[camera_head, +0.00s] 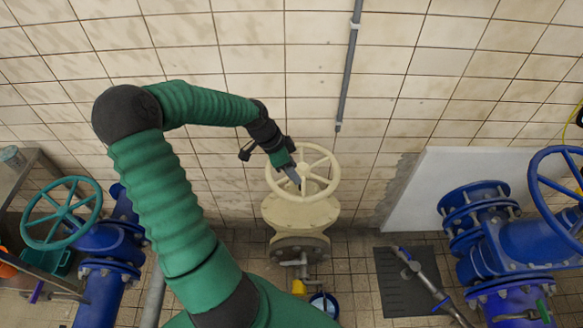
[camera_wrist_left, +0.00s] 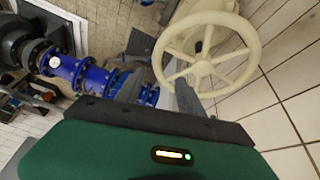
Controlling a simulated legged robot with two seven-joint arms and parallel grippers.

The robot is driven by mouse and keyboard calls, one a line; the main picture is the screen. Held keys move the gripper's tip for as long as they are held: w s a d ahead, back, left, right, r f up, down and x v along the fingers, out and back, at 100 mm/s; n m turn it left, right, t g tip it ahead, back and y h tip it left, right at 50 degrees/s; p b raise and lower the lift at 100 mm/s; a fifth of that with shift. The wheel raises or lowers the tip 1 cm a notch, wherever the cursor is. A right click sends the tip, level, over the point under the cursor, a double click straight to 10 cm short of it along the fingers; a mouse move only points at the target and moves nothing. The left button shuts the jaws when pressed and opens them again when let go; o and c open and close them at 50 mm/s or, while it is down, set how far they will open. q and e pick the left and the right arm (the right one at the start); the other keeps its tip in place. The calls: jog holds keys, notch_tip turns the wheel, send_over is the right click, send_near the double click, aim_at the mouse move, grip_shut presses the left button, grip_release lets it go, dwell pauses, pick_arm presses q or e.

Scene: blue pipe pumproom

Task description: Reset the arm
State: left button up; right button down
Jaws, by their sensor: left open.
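My left arm (camera_head: 160,190), in a green ribbed sleeve, rises from the bottom and bends at a dark elbow toward the right. My left gripper (camera_head: 295,180) is at the cream handwheel (camera_head: 327,165) in the head view, overlapping its left side. In the left wrist view, my left gripper (camera_wrist_left: 158,95) shows two dark fingers spread apart with nothing between them. The cream handwheel (camera_wrist_left: 248,70) is just beyond the fingers there. Whether a finger touches the wheel I cannot tell. My right gripper is not in view.
A cream valve body (camera_head: 300,215) stands under the handwheel by the tiled wall. Blue pipes with a blue handwheel (camera_head: 540,180) stand at right. A teal handwheel (camera_head: 62,212) and a metal shelf (camera_head: 25,170) are at left. A dark mat (camera_head: 395,290) lies on the floor.

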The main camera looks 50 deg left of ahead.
pick_arm(q)
jog(key=shift+s+a+r, duration=0.1)
jog(key=shift+r, duration=0.4)
jog(key=s+d+f+n+y+b, duration=0.1)
jog(key=s+d+f+n+b, duration=0.1)
jog(key=d, duration=1)
jog(key=s+d+f+n+g+y+b, duration=0.1)
jog(key=s+d+f+n+b, duration=0.1)
jog(key=d, duration=1)
jog(key=shift+s+f+n+y+b, duration=0.15)
jog(key=shift+s+n+y+b, duration=0.25)
jog(key=shift+s+n+b, duration=0.65)
jog(key=shift+w+a+m, duration=0.15)
jog(key=shift+w+m, duration=0.15)
jog(key=shift+m, duration=0.05)
